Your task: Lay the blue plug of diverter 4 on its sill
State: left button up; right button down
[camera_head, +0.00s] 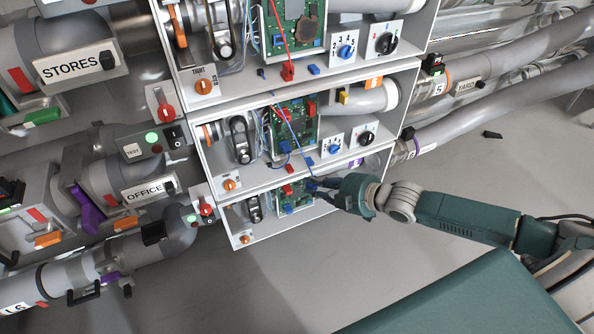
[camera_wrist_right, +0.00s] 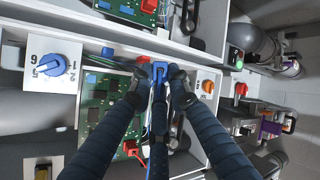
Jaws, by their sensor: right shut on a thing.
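My right gripper (camera_head: 316,187) comes in from the right to the front of the lowest open diverter box. In the right wrist view, the gripper (camera_wrist_right: 160,76) is shut on a blue plug (camera_wrist_right: 160,68), which sits between its fingertips. The plug is over or against a white sill (camera_wrist_right: 205,70) between two boxes; I cannot tell whether it touches. The green circuit board (camera_wrist_right: 108,100) of one box lies behind the fingers. In the head view the fingers hide the held plug. My left gripper is out of view.
On the middle box's sill lie a blue piece (camera_head: 309,161) and a red piece (camera_head: 289,168). The top box's sill carries a red piece (camera_head: 288,70) and a blue piece (camera_head: 313,70). Thin wires hang across the boards. Pipes crowd the left; floor (camera_head: 300,260) shows below.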

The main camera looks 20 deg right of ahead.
pick_arm(q)
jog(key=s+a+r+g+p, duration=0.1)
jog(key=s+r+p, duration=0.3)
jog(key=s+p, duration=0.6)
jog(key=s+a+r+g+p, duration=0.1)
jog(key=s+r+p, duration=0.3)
jog(key=p, duration=2.5)
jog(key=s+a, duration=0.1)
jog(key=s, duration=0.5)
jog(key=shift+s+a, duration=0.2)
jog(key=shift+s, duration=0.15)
pick_arm(e)
jog(key=w+d+r+m+h, duration=0.1)
jog(key=r+m, duration=0.1)
jog(key=r, duration=0.9)
jog(key=w+d+r+m+t+h, duration=0.1)
jog(key=w+d+r+m+h, duration=0.1)
jog(key=r, duration=0.9)
jog(key=w+d+r+m+h, duration=0.1)
jog(key=r+m+h, duration=0.1)
jog(key=r, duration=0.8)
jog(key=shift+w+d+r, duration=0.2)
jog(key=shift+w+r, duration=0.2)
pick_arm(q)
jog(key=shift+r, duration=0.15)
